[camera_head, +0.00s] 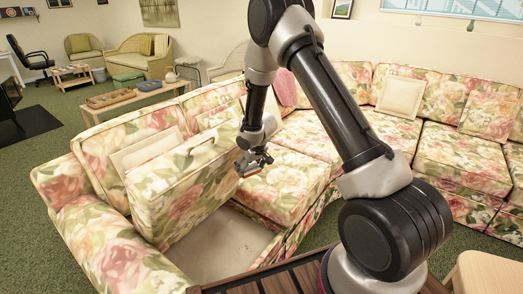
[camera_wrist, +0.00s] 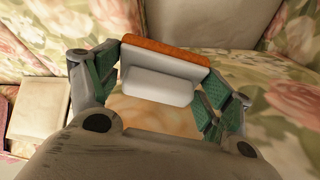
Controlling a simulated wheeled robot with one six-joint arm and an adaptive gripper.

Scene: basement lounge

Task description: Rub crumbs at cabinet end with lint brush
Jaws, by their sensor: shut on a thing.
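My gripper (camera_head: 254,163) hangs over the flowered sofa, near the raised seat cushion. In the wrist view its green-padded fingers (camera_wrist: 160,82) are shut on the lint brush (camera_wrist: 158,83), one finger on each side. The brush has a white body and an orange strip along its far edge. In the head view only a small orange and pale bit of the brush (camera_head: 249,173) shows under the fingers. I cannot make out crumbs or a cabinet end in either view.
A flowered seat cushion (camera_head: 170,205) is tilted up, beside a bare sofa base (camera_head: 222,246). A pale curved handle-like thing (camera_head: 201,141) lies on the cushion's top. A low table (camera_head: 150,92) with trays stands behind. A pale wooden top (camera_head: 490,272) is at lower right. Green carpet is free at left.

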